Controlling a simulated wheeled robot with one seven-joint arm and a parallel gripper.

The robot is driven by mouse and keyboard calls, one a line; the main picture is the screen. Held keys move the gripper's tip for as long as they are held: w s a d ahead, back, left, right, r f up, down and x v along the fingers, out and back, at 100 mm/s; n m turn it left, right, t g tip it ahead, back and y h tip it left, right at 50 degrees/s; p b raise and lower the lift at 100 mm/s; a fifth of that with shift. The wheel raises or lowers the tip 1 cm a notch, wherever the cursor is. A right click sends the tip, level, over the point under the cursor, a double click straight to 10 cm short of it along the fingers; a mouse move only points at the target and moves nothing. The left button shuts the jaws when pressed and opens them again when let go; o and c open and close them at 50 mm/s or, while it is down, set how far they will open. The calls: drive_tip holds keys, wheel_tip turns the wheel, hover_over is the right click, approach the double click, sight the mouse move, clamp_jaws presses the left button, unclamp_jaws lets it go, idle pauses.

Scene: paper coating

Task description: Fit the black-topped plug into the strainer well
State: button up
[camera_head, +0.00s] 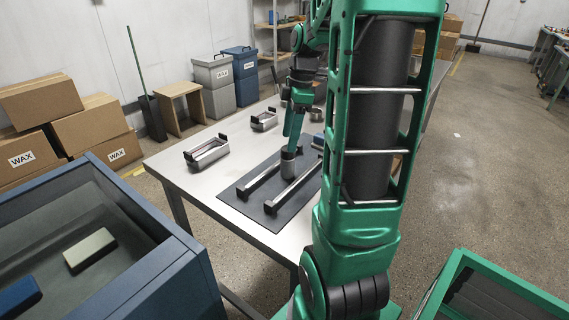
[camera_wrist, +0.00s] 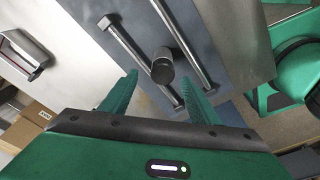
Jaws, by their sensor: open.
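A short grey cylinder with a dark round top (camera_wrist: 162,68) stands upright on the dark mat between two metal bars; it also shows in the head view (camera_head: 288,167). I cannot tell whether its dark top is a black cap or an opening, so whether it is the plug or the strainer well is unclear. My gripper (camera_wrist: 155,92) is open, its two green fingers spread, with the cylinder ahead between their lines. In the head view my gripper (camera_head: 291,145) points down close over the cylinder. Whether they touch is hidden.
Two parallel bars with black ends (camera_head: 295,184) lie on the mat (camera_head: 254,206). Metal trays with black handles (camera_head: 206,152) (camera_head: 263,121) and a small round grey vessel (camera_head: 316,115) stand on the table (camera_head: 175,165). A blue bin (camera_head: 190,270) stands at front left.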

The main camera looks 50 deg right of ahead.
drive_tip(key=shift+a+f, duration=0.2)
drive_tip(key=shift+f, duration=1.3)
drive_tip(key=shift+a+f, duration=0.2)
drive_tip(key=shift+f, duration=1.25)
drive_tip(key=c, duration=1.3)
drive_tip(key=shift+o, duration=0.2)
drive_tip(key=shift+w+r, duration=0.1)
drive_tip(key=shift+r, duration=0.05)
drive_tip(key=shift+r, duration=0.65)
wheel_tip(320, 180, up, 3)
drive_tip(key=shift+f, duration=0.2)
drive_tip(key=s+a+r, duration=0.5)
drive_tip(key=a+r, duration=0.1)
drive_tip(key=a, duration=0.4)
drive_tip(key=shift+a+r, duration=0.3)
drive_tip(key=shift+r, duration=0.1)
